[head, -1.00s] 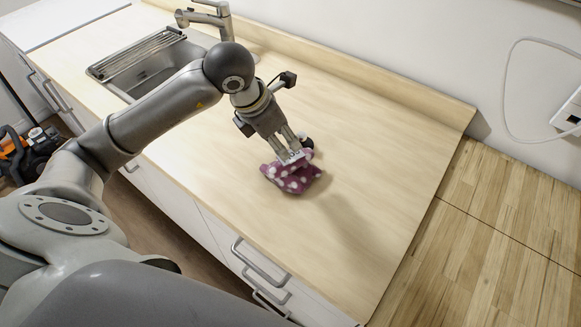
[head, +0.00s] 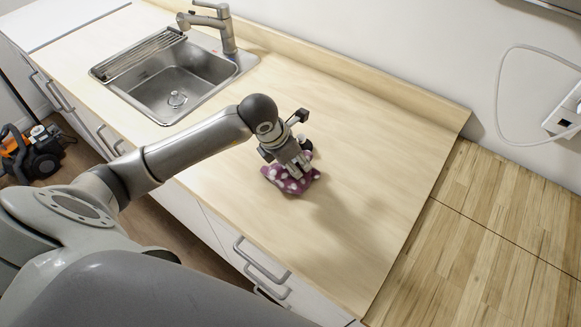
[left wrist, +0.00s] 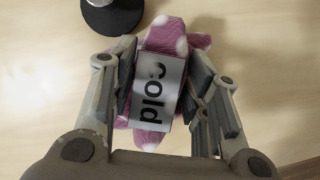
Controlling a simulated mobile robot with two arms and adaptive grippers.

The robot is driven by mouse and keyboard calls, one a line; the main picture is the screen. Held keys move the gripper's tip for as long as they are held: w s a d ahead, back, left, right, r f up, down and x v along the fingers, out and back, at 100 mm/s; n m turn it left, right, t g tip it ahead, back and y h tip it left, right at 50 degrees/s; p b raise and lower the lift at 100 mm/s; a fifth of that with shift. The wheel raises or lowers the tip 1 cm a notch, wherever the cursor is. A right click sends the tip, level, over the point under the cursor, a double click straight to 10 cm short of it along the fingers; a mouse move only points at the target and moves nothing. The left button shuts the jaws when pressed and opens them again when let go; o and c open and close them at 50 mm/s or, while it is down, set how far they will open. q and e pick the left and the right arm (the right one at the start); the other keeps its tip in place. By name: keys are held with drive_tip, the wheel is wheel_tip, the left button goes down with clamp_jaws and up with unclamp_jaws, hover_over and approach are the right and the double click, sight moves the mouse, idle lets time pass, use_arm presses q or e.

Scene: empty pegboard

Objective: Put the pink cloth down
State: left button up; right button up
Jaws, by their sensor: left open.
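The pink cloth (head: 277,179), purplish pink with white dots, lies crumpled on the wooden counter in the head view. My left gripper (head: 297,168) is low over it, pointing down, with its fingers at the cloth. In the left wrist view the cloth (left wrist: 167,38) lies between the two fingers of the open gripper (left wrist: 162,62). A grey plate marked "cold" (left wrist: 157,88) sits between the fingers and hides the middle of the cloth. Whether the fingers touch the cloth, I cannot tell. My right gripper is in neither view.
A small dark round object (head: 306,144) stands just behind the cloth; its black base (left wrist: 112,14) shows in the left wrist view. A steel sink (head: 180,85) with a tap (head: 224,30) is at the back left. The counter's right part is clear.

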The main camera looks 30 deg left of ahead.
use_arm(q)
clamp_jaws()
drive_tip(key=shift+r, duration=0.15)
drive_tip(key=shift+r+b, duration=0.55)
drive_tip(key=shift+b, duration=0.05)
drive_tip(key=b+v, duration=0.1)
drive_tip(key=v, duration=0.1)
drive_tip(key=shift+d+r, duration=0.2)
drive_tip(key=shift+r, duration=0.2)
drive_tip(key=s+r+b, duration=0.9)
drive_tip(key=s+b, duration=0.4)
drive_tip(key=shift+d, duration=0.4)
